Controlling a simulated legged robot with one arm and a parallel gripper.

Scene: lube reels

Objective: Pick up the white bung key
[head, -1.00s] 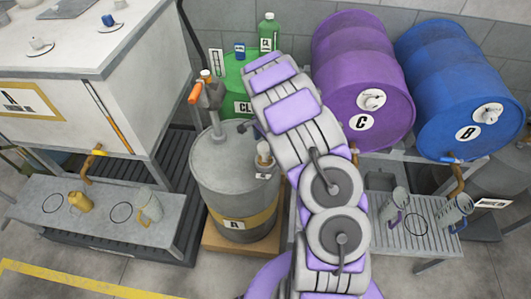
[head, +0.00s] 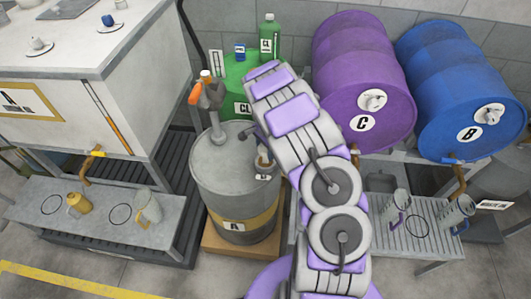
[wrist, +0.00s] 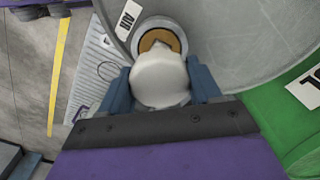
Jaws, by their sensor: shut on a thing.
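The white bung key (wrist: 160,80) is a rounded white piece between the two blue fingers of my gripper (wrist: 160,88) in the wrist view. My gripper is shut on it, one finger on each side. Just beyond it is a brown round opening with a pale ring (wrist: 158,40) on the grey drum top. I cannot tell whether the key touches the ring. In the head view the key (head: 263,159) shows small at the right of the drum top, partly hidden by my arm.
The grey drum A (head: 233,185) carries a pump with an orange handle (head: 195,93). A green container (head: 240,72) stands behind it. Purple drum C (head: 362,85) and blue drum B (head: 462,88) lie to the right. A white tank (head: 75,115) stands at left.

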